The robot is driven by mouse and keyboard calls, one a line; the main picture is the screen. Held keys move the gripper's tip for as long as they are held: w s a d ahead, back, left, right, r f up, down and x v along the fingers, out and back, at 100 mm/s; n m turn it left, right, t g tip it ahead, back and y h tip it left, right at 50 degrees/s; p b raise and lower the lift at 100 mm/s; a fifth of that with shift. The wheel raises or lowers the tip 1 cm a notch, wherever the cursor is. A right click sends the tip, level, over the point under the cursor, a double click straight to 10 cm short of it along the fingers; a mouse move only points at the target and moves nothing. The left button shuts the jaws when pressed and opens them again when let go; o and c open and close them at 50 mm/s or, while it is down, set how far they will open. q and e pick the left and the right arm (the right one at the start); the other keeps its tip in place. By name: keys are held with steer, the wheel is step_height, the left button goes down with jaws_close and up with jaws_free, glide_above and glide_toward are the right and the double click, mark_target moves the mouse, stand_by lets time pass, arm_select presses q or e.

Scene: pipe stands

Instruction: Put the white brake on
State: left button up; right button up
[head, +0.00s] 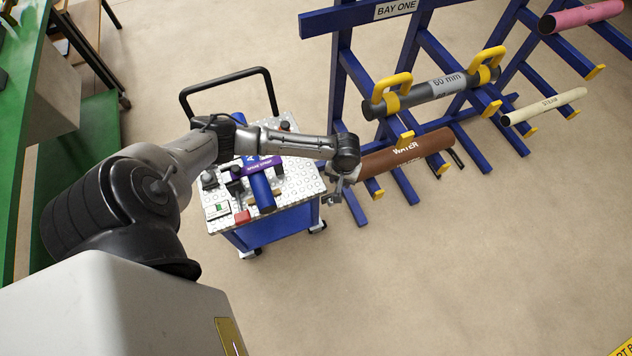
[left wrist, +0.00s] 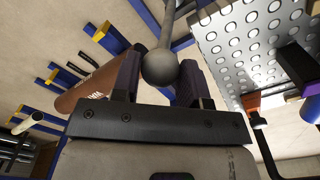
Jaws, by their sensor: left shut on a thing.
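My left gripper (head: 336,190) is beside the right edge of the trolley, at the near end of the brown pipe. In the left wrist view the gripper (left wrist: 159,78) is shut on a round grey knob (left wrist: 160,67) at the end of a grey rod (left wrist: 178,28). The rod runs up beside the trolley's white studded top (left wrist: 245,38); where it is fixed is not clear. In the head view the arm and gripper hide the knob. The trolley (head: 262,232) has a blue body. No plainly white brake can be told apart. My right gripper is out of view.
A blue rack (head: 352,75) holds a brown WATER pipe (head: 385,158), a grey pipe (head: 440,90) with yellow clamps, a cream pipe (head: 545,106) and a pink pipe (head: 582,16). A purple strap (head: 255,167) and a blue cylinder (head: 263,192) lie on the trolley. The front floor is clear.

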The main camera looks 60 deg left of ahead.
arm_select(q)
steer(key=shift+w+d+f+b, duration=0.1)
steer(key=shift+w+f+b, duration=0.15)
steer(key=shift+w, duration=0.4)
steer(key=shift+w+d+f+b, duration=0.1)
steer(key=shift+w+f+b, duration=0.1)
steer(key=shift+w, duration=0.45)
steer(key=shift+w+d+f+b, duration=0.15)
steer(key=shift+w+f, duration=0.1)
steer(key=shift+w, duration=0.4)
steer(key=o, duration=0.6)
steer(key=shift+s+a+r, duration=0.1)
steer(key=shift+a, duration=0.05)
step_height(320, 180, up, 7)
steer(key=p, duration=0.9)
steer(key=shift+p, duration=0.35)
